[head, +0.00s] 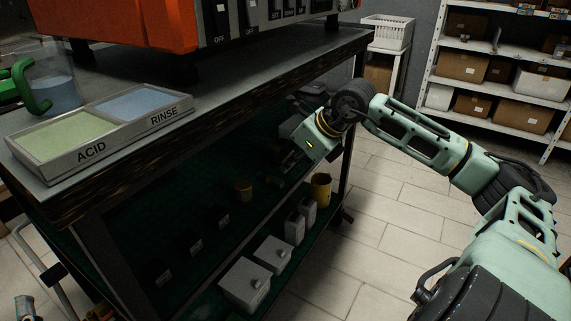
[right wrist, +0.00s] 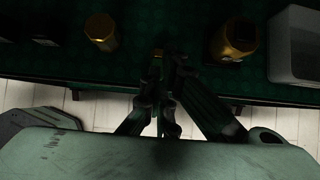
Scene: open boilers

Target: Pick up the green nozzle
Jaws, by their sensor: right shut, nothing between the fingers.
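I cannot make out a clearly green nozzle in either view. On the dark green lower shelf (head: 180,225) stands a brass-coloured nozzle-like piece (head: 243,190). The right wrist view shows a gold hexagonal piece (right wrist: 101,32) left of my gripper and a second gold piece (right wrist: 233,40) to its right. My right gripper (head: 277,182) reaches under the worktop, over the shelf. In the right wrist view its dark fingers (right wrist: 168,60) are together and empty, between the two gold pieces and apart from both. Shadow hides details there. My left gripper is not in view.
The worktop (head: 235,88) overhangs the shelf and carries the ACID and RINSE tray (head: 92,149) and a pitcher with a green handle (head: 30,86). A yellow cup (head: 320,188), grey boxes (head: 244,284) and small black blocks line the shelf. Floor at right is clear.

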